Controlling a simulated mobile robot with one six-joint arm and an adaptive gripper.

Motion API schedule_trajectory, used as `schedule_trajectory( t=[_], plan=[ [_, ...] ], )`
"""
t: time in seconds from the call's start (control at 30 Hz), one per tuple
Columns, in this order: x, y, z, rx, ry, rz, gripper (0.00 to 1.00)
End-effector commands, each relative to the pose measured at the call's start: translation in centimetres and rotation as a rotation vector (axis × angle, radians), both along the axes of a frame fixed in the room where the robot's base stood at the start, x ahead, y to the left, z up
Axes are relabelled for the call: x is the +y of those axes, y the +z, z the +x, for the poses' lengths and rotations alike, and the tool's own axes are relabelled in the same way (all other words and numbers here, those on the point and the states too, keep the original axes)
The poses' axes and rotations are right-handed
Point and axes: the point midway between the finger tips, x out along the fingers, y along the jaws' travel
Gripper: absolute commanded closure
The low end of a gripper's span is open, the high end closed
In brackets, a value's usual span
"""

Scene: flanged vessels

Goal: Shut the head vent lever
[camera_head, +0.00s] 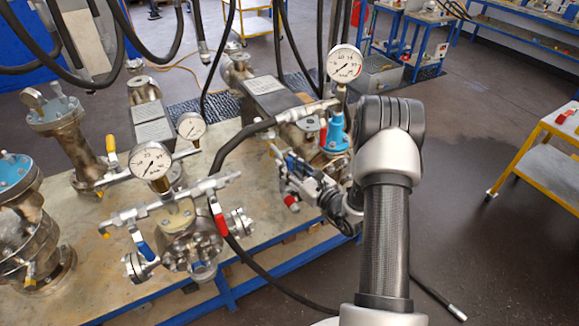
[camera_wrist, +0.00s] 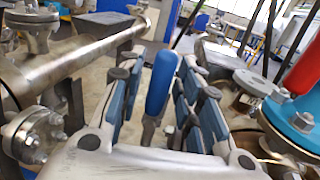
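A blue lever handle (camera_wrist: 161,82) stands upright in the middle of the wrist view, between the two fingers of my gripper (camera_wrist: 160,100). My gripper is open, with a gap showing on each side of the lever, so it seems not to touch it. In the head view my gripper (camera_head: 292,170) is beside the vessel with the blue head (camera_head: 337,133), right of centre, and largely hides the lever. A pressure gauge (camera_head: 344,64) stands above that vessel. Which fitting the lever turns is not clear from these frames.
A red handle (camera_wrist: 303,68) stands close right of my gripper. A steel flanged pipe (camera_wrist: 75,55) runs along the left. In the head view, another vessel with a gauge (camera_head: 151,162) stands on the bench, and a black hose (camera_head: 233,150) hangs nearby.

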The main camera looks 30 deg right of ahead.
Motion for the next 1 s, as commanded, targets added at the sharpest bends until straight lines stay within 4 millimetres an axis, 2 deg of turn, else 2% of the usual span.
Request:
schedule_trajectory(
  t=[0.07,0.43,1.0],
  plan=[
    [0.00,-0.01,-0.02,0.000,0.000,0.000,0.76],
    [-0.01,0.00,-0.03,0.000,0.000,0.000,1.00],
    [0.03,-0.03,-0.20,0.001,0.000,-0.006,1.00]
  ],
)
